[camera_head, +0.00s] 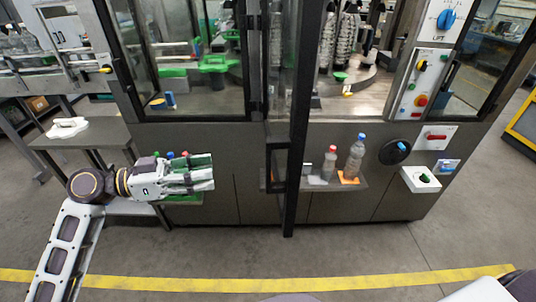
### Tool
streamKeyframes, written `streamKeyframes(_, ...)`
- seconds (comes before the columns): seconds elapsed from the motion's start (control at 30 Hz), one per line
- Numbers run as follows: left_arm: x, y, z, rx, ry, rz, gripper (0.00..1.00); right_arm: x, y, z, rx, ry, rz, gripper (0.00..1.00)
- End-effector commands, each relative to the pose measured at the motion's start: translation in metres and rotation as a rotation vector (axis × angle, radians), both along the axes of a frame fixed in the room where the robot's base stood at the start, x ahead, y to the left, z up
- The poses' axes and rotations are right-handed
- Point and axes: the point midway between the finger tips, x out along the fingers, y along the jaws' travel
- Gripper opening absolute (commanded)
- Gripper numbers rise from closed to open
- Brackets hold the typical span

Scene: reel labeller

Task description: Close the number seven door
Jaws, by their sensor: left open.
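A dark-framed glass door (301,110) of the machine stands swung out toward me, seen nearly edge-on in the middle of the head view. Its lower corner hangs in front of the lower cabinet. A dark handle-like bracket (277,165) shows beside its frame. I cannot read a number seven on it. My left gripper (208,176) is open and empty, left of the door and apart from it, with its fingers pointing right.
A small shelf with bottles (356,155) sits right of the door. A green tray shelf (185,199) is behind my left gripper. A control panel (425,85) is at the right. A grey side table (95,134) stands at the left. The floor in front is clear.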

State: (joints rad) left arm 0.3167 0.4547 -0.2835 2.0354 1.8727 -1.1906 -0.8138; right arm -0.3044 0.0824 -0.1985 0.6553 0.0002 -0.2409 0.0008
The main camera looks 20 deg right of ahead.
Motion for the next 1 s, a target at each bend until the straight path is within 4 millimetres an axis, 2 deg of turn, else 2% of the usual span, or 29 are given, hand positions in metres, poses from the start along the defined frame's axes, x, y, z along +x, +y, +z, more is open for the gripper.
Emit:
streamKeyframes(0.03,-0.011,-0.001,0.018,-0.012,-0.030,-0.037,0.41,-0.003,0.000,0.004,0.000,0.003,0.001,0.61)
streamKeyframes(0.1,-0.025,-0.002,0.035,-0.029,-0.060,-0.083,0.41,-0.007,0.000,0.005,0.000,0.006,0.001,0.61)
streamKeyframes(0.27,-0.044,-0.002,0.054,-0.051,-0.098,-0.142,0.41,-0.012,-0.001,0.007,0.000,0.009,0.002,0.61)
streamKeyframes(0.77,-0.046,-0.005,0.056,-0.054,-0.102,-0.150,0.41,-0.012,-0.001,0.007,0.000,0.010,0.001,0.61)
streamKeyframes(1.0,-0.049,-0.020,0.057,-0.055,-0.102,-0.150,0.41,-0.012,-0.001,0.013,0.000,0.010,0.001,0.61)
